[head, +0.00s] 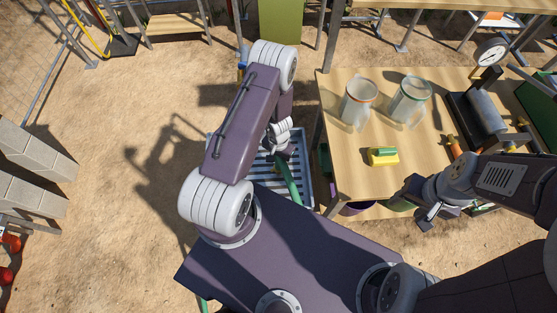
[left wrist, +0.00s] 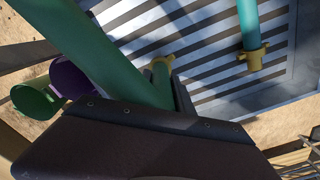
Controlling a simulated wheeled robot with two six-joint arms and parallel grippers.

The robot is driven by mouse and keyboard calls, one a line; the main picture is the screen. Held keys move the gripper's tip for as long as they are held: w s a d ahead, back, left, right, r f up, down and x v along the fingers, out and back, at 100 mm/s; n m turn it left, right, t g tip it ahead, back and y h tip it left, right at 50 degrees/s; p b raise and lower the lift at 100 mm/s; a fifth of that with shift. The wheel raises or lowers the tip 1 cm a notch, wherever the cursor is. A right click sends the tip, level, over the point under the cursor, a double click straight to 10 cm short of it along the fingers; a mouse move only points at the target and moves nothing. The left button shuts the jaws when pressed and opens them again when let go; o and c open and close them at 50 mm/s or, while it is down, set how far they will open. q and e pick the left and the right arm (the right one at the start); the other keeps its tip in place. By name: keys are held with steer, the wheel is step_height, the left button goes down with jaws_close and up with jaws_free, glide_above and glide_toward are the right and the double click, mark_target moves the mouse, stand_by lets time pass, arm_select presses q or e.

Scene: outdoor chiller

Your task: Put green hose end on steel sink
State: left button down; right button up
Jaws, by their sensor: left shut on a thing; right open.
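The steel sink (head: 300,135), with pale slats, stands beside the table, partly hidden by my left arm; its slats fill much of the left wrist view (left wrist: 215,95). My left gripper (head: 283,153) is over the sink, shut on the green hose (head: 291,184). In the left wrist view, the green hose (left wrist: 95,45) runs in from the upper left to the dark fingers (left wrist: 180,98). A yellow fitting (left wrist: 161,62) shows by the fingers. Whether the held hose touches the slats is unclear. My right gripper (head: 427,216) is open and empty near the table's front edge.
A teal tube with a yellow collar (left wrist: 252,56) is over the slats. Purple (left wrist: 78,77) and green (left wrist: 35,101) containers sit beside the sink.

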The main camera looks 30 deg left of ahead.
arm_select(q)
steer(key=c, duration=1.1)
jaws_free()
steer(key=shift+f, duration=0.1)
